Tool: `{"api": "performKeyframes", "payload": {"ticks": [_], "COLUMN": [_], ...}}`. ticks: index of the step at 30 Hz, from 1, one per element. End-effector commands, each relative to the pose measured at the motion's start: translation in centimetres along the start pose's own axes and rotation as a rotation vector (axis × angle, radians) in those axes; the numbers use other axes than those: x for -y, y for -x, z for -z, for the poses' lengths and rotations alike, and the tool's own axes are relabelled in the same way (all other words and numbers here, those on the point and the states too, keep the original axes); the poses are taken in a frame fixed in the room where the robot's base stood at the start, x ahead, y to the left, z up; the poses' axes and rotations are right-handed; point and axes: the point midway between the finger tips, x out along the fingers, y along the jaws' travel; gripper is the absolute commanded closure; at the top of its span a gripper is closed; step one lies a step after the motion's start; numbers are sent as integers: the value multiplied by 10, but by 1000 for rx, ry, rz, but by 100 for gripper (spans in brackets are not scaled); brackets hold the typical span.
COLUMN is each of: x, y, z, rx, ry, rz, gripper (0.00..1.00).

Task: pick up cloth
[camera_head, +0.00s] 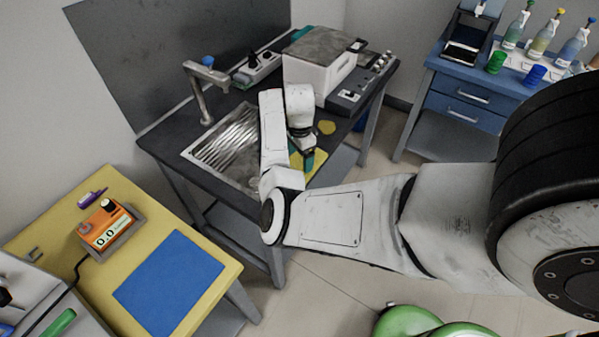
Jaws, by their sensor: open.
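A flat yellow cloth (319,160) lies on the dark sink table near its front edge, right of the sink. A small teal piece (309,163) shows against it, and I cannot tell if it lies on the cloth. My gripper (306,152) points down just over the cloth and is open. The gripper and my arm hide the cloth's left part. I cannot tell whether the fingers touch the cloth.
The metal sink (225,148) with its tap (203,92) is left of my arm. A white box device (318,68) stands behind. A small yellow item (327,127) lies near the right edge. A yellow table (205,310) stands front left, a blue bench (470,92) right.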

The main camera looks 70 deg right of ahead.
Motion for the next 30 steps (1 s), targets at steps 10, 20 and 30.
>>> {"api": "performKeyframes", "payload": {"ticks": [10,20,30], "x": [0,0,0], "y": [-26,-27,-28], "z": [0,0,0], "rx": [0,0,0], "ry": [1,1,1], "rz": [0,0,0], "gripper": [15,15,25]}}
